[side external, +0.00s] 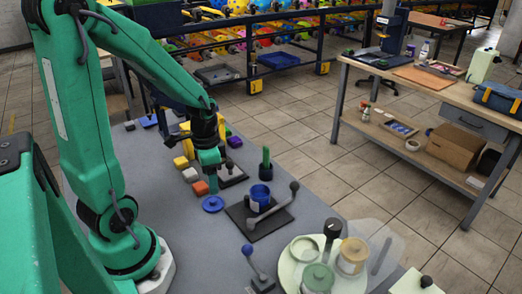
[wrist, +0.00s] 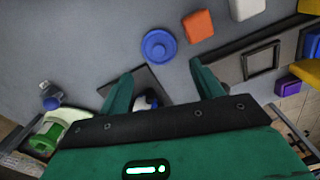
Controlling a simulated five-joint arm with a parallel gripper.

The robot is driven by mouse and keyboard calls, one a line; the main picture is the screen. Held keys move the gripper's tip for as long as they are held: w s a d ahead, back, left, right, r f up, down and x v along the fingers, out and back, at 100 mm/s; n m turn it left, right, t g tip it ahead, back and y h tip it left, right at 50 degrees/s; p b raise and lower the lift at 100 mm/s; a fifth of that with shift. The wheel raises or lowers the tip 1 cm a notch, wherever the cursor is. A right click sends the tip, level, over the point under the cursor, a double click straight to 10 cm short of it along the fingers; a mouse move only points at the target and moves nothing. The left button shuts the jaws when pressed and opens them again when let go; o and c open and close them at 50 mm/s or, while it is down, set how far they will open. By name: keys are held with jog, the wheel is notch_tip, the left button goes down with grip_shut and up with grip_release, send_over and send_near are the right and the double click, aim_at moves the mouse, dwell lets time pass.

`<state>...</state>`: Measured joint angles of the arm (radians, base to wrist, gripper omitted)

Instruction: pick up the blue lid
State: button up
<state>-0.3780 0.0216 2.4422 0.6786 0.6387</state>
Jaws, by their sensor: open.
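The blue lid (side external: 213,204) is a flat round disc with a small raised knob. It lies on the grey table, just left of a black plate that carries a blue jar (side external: 260,195). In the wrist view the lid (wrist: 158,46) is at the top centre, beyond my fingertips. My gripper (side external: 211,186) points down over the table beside the lid; the exact gap is hard to tell from the side. In the wrist view my gripper (wrist: 161,70) is open, with two green fingers apart and nothing between their tips.
An orange block (side external: 200,188) lies close behind the lid, with a white block and yellow blocks farther back. A blue-knobbed lever (side external: 254,262) and a round tray of pots stand nearer the front. The table left of the lid is clear.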

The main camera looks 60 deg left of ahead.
aim_at(214, 199)
jog(key=shift+f, duration=0.1)
jog(key=shift+f, duration=1.2)
jog(key=shift+f, duration=2.6)
jog(key=shift+w, duration=0.1)
jog(key=c, duration=0.6)
